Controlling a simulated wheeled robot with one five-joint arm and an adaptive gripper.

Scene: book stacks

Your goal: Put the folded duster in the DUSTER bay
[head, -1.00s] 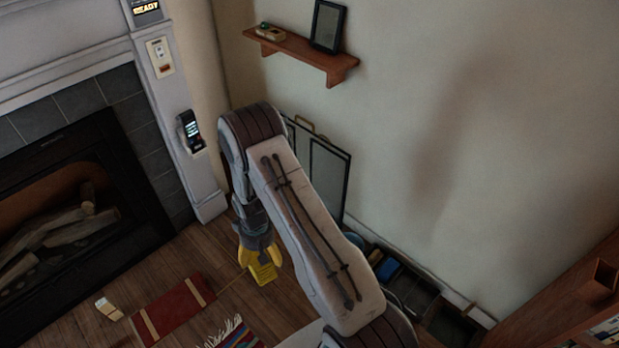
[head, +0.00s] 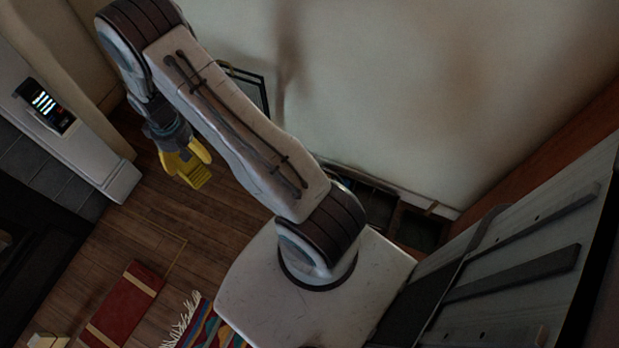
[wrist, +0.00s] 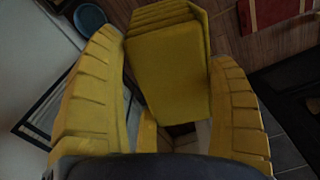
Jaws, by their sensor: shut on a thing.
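The folded duster (head: 196,176) is a yellow, layered block. My gripper (head: 186,163), with yellow fingers, is shut on it and holds it above the wood floor at the left of the head view. In the wrist view the duster (wrist: 168,70) lies between the two ribbed fingers, its layered edge at the top. A row of dark open bays (head: 420,228) stands along the wall, right of my arm's base joint. My arm and body hide part of the row. No bay label can be read, so I cannot tell which is the DUSTER bay.
A framed panel (head: 247,88) leans at the wall behind my arm. A red rug (head: 125,305) and a striped fringed rug (head: 205,328) lie on the floor. A pillar with a lit device (head: 46,104) stands at left. A blue round thing (wrist: 90,16) shows in the wrist view.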

